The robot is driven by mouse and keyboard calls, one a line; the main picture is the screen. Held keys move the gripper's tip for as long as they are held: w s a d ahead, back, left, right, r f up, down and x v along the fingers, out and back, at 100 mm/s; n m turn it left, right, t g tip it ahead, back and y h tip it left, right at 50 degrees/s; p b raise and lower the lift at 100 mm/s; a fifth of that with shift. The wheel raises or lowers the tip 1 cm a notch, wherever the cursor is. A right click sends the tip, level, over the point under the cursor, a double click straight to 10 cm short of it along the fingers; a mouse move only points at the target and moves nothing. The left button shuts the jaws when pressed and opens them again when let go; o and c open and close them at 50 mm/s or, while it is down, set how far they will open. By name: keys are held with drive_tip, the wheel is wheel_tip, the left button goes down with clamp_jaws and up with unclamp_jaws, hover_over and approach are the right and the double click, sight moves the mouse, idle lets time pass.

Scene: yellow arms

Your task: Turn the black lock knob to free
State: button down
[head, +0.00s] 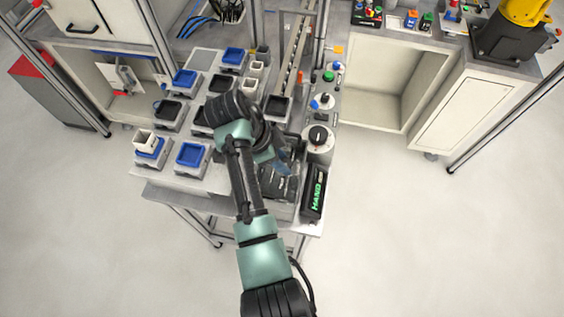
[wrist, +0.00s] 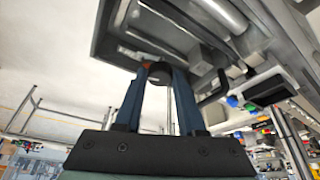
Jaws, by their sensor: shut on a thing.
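My gripper (wrist: 160,70) has its two blue fingers closed on a small black knob (wrist: 156,75). The knob sits on a dark grey fixture (wrist: 112,35), and a small orange mark shows beside the left fingertip. In the head view my gripper (head: 284,163) is over the dark fixture (head: 281,187) at the table's front. My arm and wrist cover part of this fixture, and the held knob is hidden there. The knob's turn position cannot be read.
A black-and-green HAND device (head: 314,192) stands right of the fixture. A white round unit with a black dial (head: 318,135) and a button panel (head: 327,88) lie behind it. Blue trays (head: 191,154) and black trays fill the left. Open floor lies in front and to the right.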

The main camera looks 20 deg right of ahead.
drive_tip(key=shift+w+m+g+b, duration=0.1)
drive_tip(key=shift+m+g+b, duration=0.4)
drive_tip(key=shift+m+b, duration=0.6)
drive_tip(key=shift+m, duration=0.5)
drive_tip(key=c, duration=0.5)
unclamp_jaws()
drive_tip(key=shift+d, duration=0.1)
drive_tip(key=p+v, duration=0.4)
drive_tip(key=v, duration=0.9)
drive_tip(key=shift+w+d, duration=0.1)
drive_tip(key=shift+d, duration=0.05)
